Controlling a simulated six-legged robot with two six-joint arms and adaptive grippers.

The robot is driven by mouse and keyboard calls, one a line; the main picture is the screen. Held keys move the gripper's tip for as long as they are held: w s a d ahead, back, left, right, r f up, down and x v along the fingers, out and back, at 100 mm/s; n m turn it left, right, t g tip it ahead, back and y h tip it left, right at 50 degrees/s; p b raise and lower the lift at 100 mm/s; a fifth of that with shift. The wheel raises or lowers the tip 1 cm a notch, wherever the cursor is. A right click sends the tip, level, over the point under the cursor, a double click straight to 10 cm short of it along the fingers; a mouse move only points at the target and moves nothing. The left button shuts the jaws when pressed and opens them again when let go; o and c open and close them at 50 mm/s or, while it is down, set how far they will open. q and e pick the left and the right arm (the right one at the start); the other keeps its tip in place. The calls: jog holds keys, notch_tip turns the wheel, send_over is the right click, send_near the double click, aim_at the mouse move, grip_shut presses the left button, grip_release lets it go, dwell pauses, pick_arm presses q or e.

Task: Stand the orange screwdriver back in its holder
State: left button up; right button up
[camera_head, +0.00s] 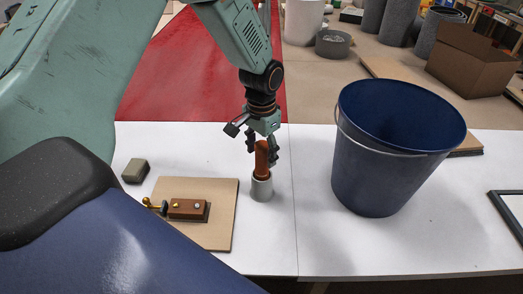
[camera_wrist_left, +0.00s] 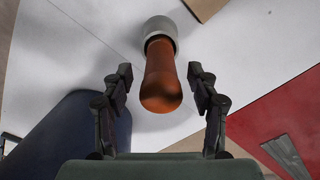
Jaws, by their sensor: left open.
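The orange screwdriver (camera_head: 261,160) stands upright with its handle up in a small grey cylindrical holder (camera_head: 262,188) on the white table. My left gripper (camera_head: 262,150) is open just above, its fingers on either side of the handle's upper part. In the left wrist view the screwdriver handle (camera_wrist_left: 161,78) lies between the open fingertips with gaps on both sides. The holder (camera_wrist_left: 160,29) shows beyond it, around the handle's lower end. The screwdriver's shaft is hidden inside the holder. My right gripper is not in view.
A wooden board (camera_head: 222,213) with a brown block and brass fitting lies left of the holder. A small grey-brown block (camera_head: 136,171) sits behind it. A large blue bucket (camera_head: 385,165) stands to the right. Bare white table lies between holder and bucket.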

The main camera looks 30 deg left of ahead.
pick_arm(q)
jog(key=shift+r, duration=0.1)
jog(key=shift+w+r, duration=0.1)
jog(key=shift+r, duration=0.2)
notch_tip(320, 180, up, 12)
jog(key=shift+r+p, duration=0.15)
jog(key=shift+p, duration=0.3)
